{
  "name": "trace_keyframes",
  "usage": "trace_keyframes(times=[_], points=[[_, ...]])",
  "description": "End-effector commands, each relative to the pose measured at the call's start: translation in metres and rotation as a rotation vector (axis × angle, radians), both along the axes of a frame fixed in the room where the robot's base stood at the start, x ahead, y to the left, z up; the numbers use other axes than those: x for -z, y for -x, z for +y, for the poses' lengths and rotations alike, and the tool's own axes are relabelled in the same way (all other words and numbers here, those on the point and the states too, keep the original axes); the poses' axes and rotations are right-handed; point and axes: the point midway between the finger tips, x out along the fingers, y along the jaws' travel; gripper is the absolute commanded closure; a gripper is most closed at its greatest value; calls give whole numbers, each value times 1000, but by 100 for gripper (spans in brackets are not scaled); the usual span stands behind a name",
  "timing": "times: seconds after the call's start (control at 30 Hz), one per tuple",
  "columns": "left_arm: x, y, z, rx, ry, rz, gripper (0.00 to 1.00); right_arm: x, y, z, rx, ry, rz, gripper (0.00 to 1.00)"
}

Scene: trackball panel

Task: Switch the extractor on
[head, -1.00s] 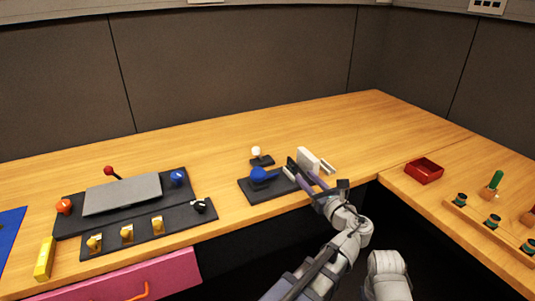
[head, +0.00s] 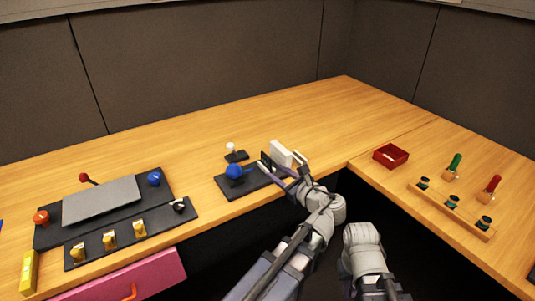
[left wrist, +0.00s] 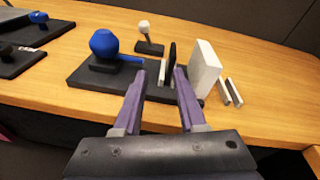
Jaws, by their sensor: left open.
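No control in view is readably labelled as the extractor. A black panel (head: 232,189) near the desk's front edge bears a blue ball with a blue arm (head: 234,171); the ball also shows in the left wrist view (left wrist: 104,43). A thin black upright plate (left wrist: 171,60) stands at the panel's right part, with a white upright block (left wrist: 206,66) to its right. My left gripper (head: 281,166) is open at the panel's right end. In the left wrist view its purple fingers (left wrist: 160,76) point toward the black plate, apparently empty; contact cannot be told. My right gripper is not visible.
A white-knobbed lever (head: 231,148) stands behind the panel. Two pale bars (left wrist: 230,91) lie right of the white block. A grey-lidded control board (head: 101,201) is at left. A red tray (head: 391,154) and a wooden handle board (head: 451,208) are at right. The back desk is clear.

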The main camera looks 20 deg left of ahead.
Motion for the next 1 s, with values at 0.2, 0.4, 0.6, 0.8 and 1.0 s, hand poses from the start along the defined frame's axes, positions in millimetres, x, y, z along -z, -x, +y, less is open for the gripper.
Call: trace_keyframes(times=[0.2, 0.4, 0.6, 0.8, 1.0], points=[[-43, 34, -10, -158, 409, -128, 59, -100, 0, 0, 0, 0, 0, 100], [-66, 69, -33, -368, 748, -220, 59, -170, 0, 0, 0, 0, 0, 100], [-98, 108, -67, -634, 1036, -285, 59, -240, 0, 0, 0, 0, 0, 100], [-136, 147, -106, -928, 1244, -320, 59, -303, 0, 0, 1, 0, 0, 100], [-166, 176, -137, -1162, 1348, -326, 59, -342, 0, 0, 1, 0, 0, 100]])
